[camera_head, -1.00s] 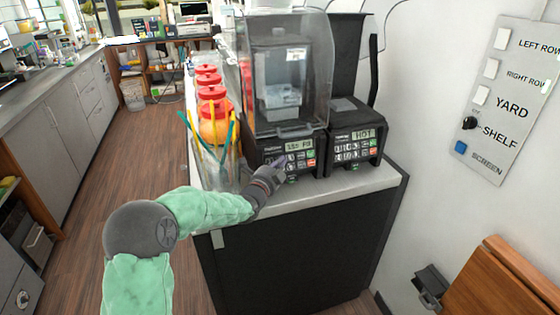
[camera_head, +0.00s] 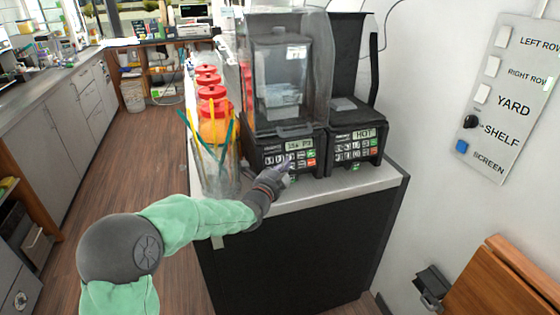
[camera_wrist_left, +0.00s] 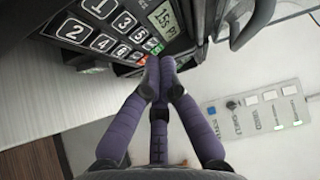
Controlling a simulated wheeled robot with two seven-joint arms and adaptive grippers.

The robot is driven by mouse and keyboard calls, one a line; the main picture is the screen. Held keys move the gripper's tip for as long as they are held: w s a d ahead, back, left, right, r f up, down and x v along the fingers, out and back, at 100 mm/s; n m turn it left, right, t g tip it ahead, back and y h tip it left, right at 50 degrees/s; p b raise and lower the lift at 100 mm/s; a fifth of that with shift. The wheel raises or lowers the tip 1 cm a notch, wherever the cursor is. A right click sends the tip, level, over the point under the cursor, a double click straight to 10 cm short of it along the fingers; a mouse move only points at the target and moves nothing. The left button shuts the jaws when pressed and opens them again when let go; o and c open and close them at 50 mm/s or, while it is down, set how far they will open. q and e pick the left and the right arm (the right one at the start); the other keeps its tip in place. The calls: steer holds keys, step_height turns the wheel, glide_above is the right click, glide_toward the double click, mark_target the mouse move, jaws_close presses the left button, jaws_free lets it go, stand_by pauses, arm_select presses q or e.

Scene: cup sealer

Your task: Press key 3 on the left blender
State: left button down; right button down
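The left blender (camera_head: 285,90) stands on the counter with a clear cover over its jar. Its keypad (camera_head: 283,157) and lit display (camera_head: 298,145) face me; the display seems to read "15s P3". In the left wrist view, key 3 (camera_wrist_left: 124,21) is uncovered, in the row with keys 1 and 5. My left gripper (camera_head: 286,167) has its dark fingertips drawn together, empty, in front of the panel's lower part. In the left wrist view the fingertips (camera_wrist_left: 158,72) lie just below the keys; contact is not clear. My right gripper is out of view.
A second blender (camera_head: 354,140) showing "HOT" stands close on the right. A clear container (camera_head: 214,165) with coloured sticks and red-capped bottles (camera_head: 212,92) stand on the left. A switch panel (camera_head: 505,100) is on the right wall.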

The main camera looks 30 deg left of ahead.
arm_select(q)
steer(key=shift+s+d+r, duration=0.3)
steer(key=shift+s+d, duration=0.25)
steer(key=shift+d, duration=0.1)
stand_by(0.4)
